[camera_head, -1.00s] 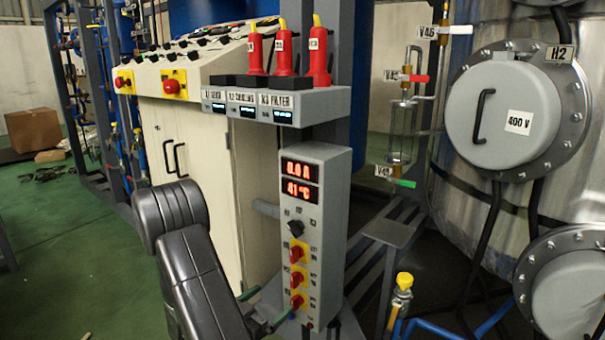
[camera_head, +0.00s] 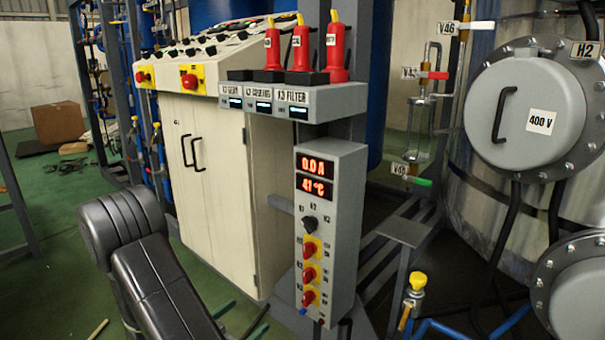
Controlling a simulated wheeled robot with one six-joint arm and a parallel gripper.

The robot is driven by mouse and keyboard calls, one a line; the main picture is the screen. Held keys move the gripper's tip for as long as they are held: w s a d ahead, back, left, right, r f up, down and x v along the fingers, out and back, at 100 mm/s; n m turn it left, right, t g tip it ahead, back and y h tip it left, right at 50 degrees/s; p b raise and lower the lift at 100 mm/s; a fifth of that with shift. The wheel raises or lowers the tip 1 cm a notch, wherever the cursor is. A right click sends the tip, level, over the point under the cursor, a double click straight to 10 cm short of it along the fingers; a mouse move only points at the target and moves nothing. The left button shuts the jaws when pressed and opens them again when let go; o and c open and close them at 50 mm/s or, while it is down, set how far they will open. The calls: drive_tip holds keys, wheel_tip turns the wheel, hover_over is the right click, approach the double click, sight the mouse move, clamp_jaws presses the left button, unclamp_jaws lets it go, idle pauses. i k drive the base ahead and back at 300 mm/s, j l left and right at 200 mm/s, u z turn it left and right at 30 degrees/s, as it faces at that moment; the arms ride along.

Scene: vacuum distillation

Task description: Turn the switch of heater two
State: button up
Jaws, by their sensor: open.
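The grey heater control box (camera_head: 343,215) stands at the centre with red displays reading about 0.0 A and 41 °C. Below them is a black selector knob (camera_head: 310,223) with small labels around it. Under it are three red switches on yellow plates: upper (camera_head: 309,250), middle (camera_head: 308,274) and lower (camera_head: 308,298). Their labels are too small to read surely; the middle one appears to be heater two's.
A grey shelf (camera_head: 330,101) with red plugs overhangs the box. A cream cabinet (camera_head: 215,180) stands behind left. A yellow-topped valve (camera_head: 417,281) and blue pipe are at lower right. The heater cover marked H2 (camera_head: 527,100) is on the tank. Green floor is open at left.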

sight(309, 274)
drive_tip(key=u, duration=1.3)
drive_tip(key=i+l+u, duration=0.2)
drive_tip(key=i+l, duration=0.15)
drive_tip(key=i, duration=0.25)
drive_tip(key=i+l, duration=0.2)
drive_tip(key=i, duration=0.2)
drive_tip(key=i+l, duration=0.15)
drive_tip(key=i, duration=0.2)
drive_tip(key=k+j, duration=0.1)
drive_tip(key=k+l, duration=0.15)
drive_tip(key=k+z, duration=0.05)
